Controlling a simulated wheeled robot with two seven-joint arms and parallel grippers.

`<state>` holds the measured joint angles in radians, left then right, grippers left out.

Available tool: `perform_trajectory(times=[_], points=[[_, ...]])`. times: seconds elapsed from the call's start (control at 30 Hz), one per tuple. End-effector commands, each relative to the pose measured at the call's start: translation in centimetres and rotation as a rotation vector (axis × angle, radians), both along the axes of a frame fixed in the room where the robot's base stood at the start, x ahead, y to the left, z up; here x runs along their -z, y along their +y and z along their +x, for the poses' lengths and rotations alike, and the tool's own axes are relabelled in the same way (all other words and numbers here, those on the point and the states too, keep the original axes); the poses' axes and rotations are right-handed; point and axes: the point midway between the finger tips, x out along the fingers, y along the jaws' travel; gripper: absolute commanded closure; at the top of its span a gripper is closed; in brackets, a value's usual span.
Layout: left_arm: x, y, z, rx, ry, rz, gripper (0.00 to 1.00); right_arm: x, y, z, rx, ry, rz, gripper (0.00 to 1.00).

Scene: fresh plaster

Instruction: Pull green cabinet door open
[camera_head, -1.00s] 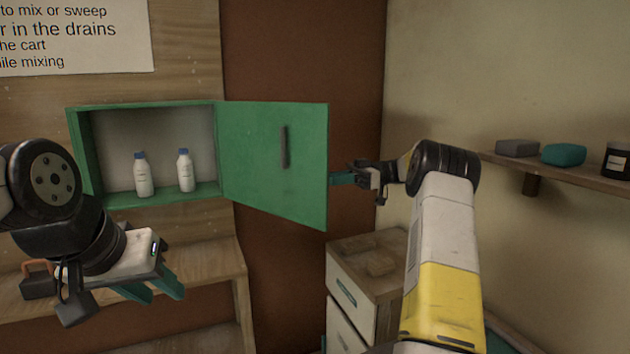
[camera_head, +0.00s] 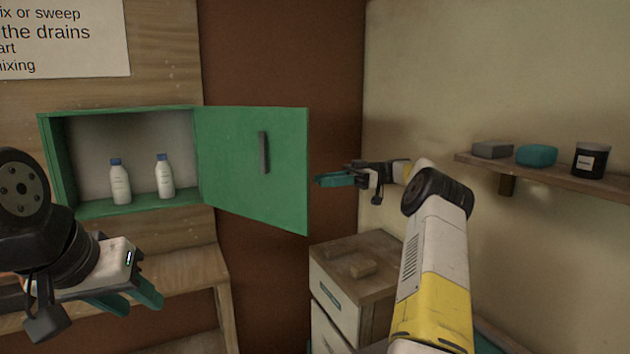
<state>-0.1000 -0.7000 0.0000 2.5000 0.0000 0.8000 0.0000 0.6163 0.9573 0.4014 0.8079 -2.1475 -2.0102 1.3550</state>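The green cabinet door (camera_head: 230,165) stands wide open, swung out to the right of the green cabinet (camera_head: 52,150). Its dark vertical handle (camera_head: 263,152) faces me. My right gripper (camera_head: 320,180) is just right of the door's free edge, with its teal fingers pointing left. It does not hold the handle, and I cannot tell whether its fingers are apart. My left gripper (camera_head: 140,300) is at the lower left, below the cabinet, with its two teal fingers apart and nothing between them.
Two white bottles with blue caps, a left one (camera_head: 120,183) and a right one (camera_head: 165,177), stand in the cabinet. A wooden bench (camera_head: 190,268) is below. A drawer unit (camera_head: 385,265) stands under my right arm. A wall shelf (camera_head: 560,180) at right holds small items.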

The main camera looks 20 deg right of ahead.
Motion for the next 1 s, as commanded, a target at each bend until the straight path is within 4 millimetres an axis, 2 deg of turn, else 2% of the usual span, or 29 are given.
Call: perform_trajectory(times=[0.3,0.73,0.87,0.97,1.0], points=[[0.0,0.0,0.0,0.0,0.0,0.0,0.64,-0.1,-1.8,0.3,0.004,-0.003,0.002,0.78],[0.0,0.0,0.0,0.0,0.0,0.0,0.64,-0.4,-1.7,0.4,0.011,-0.009,0.004,0.78],[0.0,0.0,0.0,0.0,0.0,0.0,0.64,-3.0,0.2,1.5,0.066,-0.077,0.035,0.78],[0.0,0.0,0.0,0.0,0.0,0.0,0.64,-7.3,3.0,3.4,0.178,-0.186,0.081,0.78],[0.0,0.0,0.0,0.0,0.0,0.0,0.64,-9.5,4.4,4.4,0.246,-0.241,0.102,0.78]])
